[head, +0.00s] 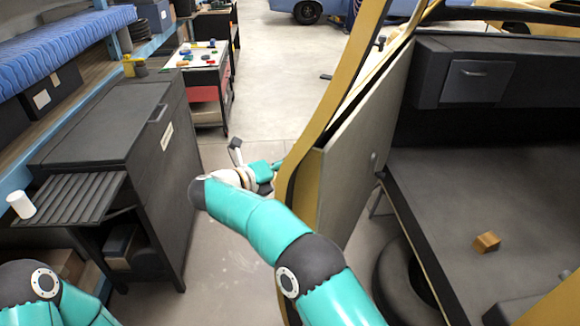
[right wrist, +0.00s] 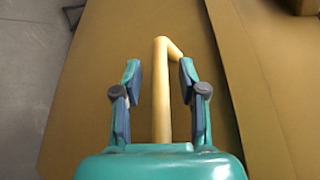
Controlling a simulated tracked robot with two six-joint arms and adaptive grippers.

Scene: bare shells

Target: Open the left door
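The left door (head: 360,140) is a panel with a yellow outer edge and a grey inner face, on the left of the vehicle shell. It also fills much of the right wrist view (right wrist: 90,110) as a yellow surface. A yellow bar handle (right wrist: 162,100) with a bent top stands out from it. My right gripper (right wrist: 160,68) is open, with one finger on each side of the handle and gaps visible. In the head view my right gripper (head: 258,170) is at the door's outer side, partly hidden; the handle is hidden there. My left gripper is out of view.
A dark cabinet (head: 115,125) with a slatted side shelf (head: 72,198) and a white cylinder (head: 21,204) stands at the left. A small wooden block (head: 486,242) lies on the grey shell floor (head: 450,190). A tyre (head: 398,280) sits below. Open floor (head: 285,60) lies beyond.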

